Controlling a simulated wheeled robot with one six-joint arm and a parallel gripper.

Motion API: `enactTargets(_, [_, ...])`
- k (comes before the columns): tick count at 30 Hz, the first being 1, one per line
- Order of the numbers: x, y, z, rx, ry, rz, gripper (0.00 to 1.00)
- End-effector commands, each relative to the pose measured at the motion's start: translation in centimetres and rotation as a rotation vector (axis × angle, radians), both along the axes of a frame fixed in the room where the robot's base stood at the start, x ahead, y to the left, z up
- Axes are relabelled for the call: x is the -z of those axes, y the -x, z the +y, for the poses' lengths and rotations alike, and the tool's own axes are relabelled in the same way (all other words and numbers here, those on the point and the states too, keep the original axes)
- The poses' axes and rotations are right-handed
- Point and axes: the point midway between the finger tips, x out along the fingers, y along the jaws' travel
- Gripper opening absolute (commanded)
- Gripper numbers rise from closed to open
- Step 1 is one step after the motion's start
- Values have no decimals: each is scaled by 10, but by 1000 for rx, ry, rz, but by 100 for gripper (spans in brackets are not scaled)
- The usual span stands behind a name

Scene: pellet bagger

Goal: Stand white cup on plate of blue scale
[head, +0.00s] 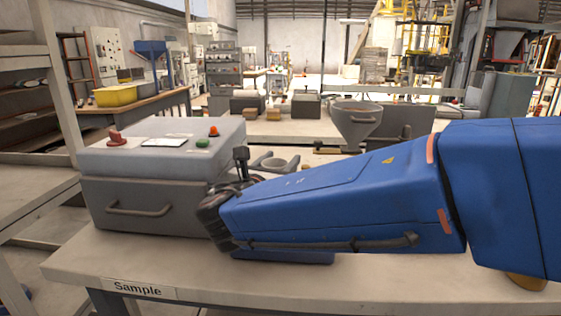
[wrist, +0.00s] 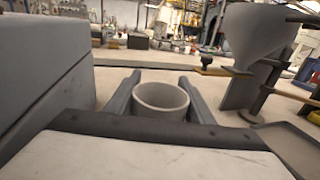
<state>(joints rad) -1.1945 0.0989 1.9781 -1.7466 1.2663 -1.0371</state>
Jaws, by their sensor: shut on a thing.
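The white cup (wrist: 161,96) stands upright between the two dark fingers of my gripper (wrist: 160,78) in the wrist view. The fingers are shut on its sides and its open rim faces up. In the head view my gripper (head: 277,160) shows past the end of my blue arm, with the cup's rim (head: 273,164) between the fingers. The lower cup is hidden there. A blue edge (head: 285,259), perhaps the blue scale, shows on the table below my arm. Its plate is hidden, and I cannot tell the cup's height over the table.
A grey control box (head: 150,190) with buttons stands close left of my gripper. A grey hopper (head: 357,120) stands behind, and its stand (wrist: 262,85) is right of the cup in the wrist view. The table's front left, by the "Sample" label (head: 138,289), is clear.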

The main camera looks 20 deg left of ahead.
Motion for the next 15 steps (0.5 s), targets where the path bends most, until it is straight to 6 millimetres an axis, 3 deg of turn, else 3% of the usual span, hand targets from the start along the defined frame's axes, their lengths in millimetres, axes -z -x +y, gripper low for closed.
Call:
enactTargets(8, [3, 0, 0, 0, 0, 0, 21])
enactTargets(9, [2, 0, 0, 0, 0, 0, 57])
enactTargets(10, [2, 0, 0, 0, 0, 0, 65])
enactTargets(15, [2, 0, 0, 0, 0, 0, 67])
